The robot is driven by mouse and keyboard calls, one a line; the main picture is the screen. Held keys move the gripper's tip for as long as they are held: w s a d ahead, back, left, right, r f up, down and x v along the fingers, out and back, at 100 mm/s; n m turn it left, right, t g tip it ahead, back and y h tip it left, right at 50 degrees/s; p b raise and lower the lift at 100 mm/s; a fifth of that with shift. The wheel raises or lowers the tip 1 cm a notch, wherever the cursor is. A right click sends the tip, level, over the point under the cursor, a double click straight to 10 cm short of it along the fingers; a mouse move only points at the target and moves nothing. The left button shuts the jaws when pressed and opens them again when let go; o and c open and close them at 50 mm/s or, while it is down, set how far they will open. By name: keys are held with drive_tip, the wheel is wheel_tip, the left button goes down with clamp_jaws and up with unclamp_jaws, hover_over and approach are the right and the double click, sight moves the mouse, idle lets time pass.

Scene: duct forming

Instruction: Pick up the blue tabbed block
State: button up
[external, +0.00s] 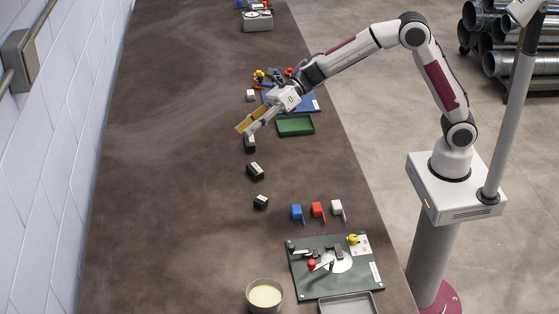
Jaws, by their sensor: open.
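The blue tabbed block (297,212) stands on the brown bench, at the left end of a short row with a red tabbed block (318,209) and a white tabbed block (337,208). My gripper (245,130) is open, well behind the blue block and to its left, over the bench near a black block (250,145). Its fingers look long and yellowish on one side. I see nothing clearly between them. The gap between the fingertips and the black block cannot be judged from this view.
Two more black blocks (255,171) (261,202) lie left of the row. A dark green fixture board (305,280), a round tin (264,296) and a grey tray (347,305) are at the front. A green tray (296,125) and blue board (308,104) lie behind. The bench's left side is clear.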

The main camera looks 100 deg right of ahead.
wheel_tip(320, 180, down, 6)
drive_tip(key=a+n+g+y, duration=0.2)
drive_tip(key=n, duration=0.3)
drive_tip(key=n+g+y, duration=0.5)
drive_tip(key=n+g, duration=0.5)
drive_tip(key=n, duration=0.2)
approach(296, 207)
drive_tip(key=a, duration=0.2)
drive_tip(key=w+a, duration=0.1)
drive_tip(key=shift+a+f, duration=0.4)
drive_tip(key=shift+s+d+f, duration=0.1)
drive_tip(key=shift+s+f, duration=0.2)
drive_tip(key=shift+s, duration=0.2)
drive_tip(key=shift+x, duration=1.35)
